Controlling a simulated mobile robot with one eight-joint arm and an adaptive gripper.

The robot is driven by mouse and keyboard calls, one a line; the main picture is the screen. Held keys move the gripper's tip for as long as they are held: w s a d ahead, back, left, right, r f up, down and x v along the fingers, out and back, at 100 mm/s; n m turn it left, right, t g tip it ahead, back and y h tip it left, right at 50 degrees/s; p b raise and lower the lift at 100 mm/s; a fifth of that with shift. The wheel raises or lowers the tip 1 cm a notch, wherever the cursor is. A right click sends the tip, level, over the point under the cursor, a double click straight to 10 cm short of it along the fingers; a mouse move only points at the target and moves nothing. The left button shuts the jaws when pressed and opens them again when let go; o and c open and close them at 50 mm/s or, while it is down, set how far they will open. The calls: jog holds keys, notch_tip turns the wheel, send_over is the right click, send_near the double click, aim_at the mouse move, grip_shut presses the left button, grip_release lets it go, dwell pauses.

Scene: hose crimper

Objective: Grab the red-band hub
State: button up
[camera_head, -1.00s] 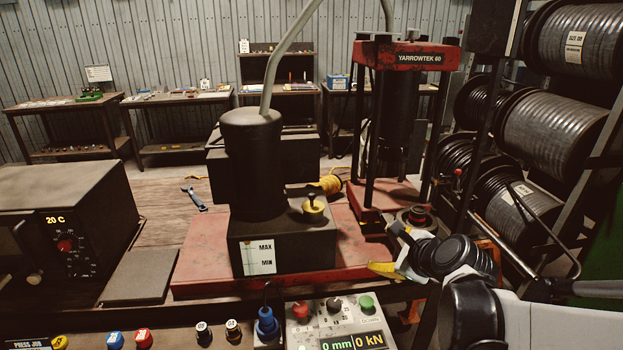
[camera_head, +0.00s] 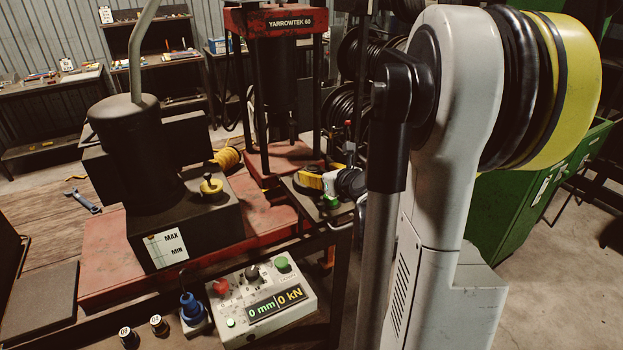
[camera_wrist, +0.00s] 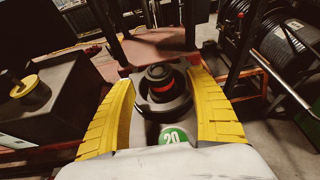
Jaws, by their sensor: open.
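The red-band hub (camera_wrist: 161,86) shows in the wrist view as a dark, round, stepped piece with a red band, standing on a wider grey round base. My gripper (camera_wrist: 160,76) is open, with a yellow finger on each side of the hub and its base. Gaps show between the fingers and the hub. A green disc marked 20 (camera_wrist: 173,136) lies nearer the wrist. In the head view my gripper (camera_head: 312,180) is at the small bench beside the press, and I cannot make out the red band there.
The red press (camera_head: 276,22) stands just behind the gripper. The dark pump tank (camera_head: 135,150) and the control box (camera_head: 262,303) are to the left. Hose reels (camera_wrist: 285,45) stand at right. My arm fills much of the head view's right side.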

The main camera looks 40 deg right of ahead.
aim_at(315, 171)
jog(key=x, duration=0.4)
jog(key=shift+w+f+b, duration=0.15)
jog(key=shift+b, duration=0.25)
grip_shut()
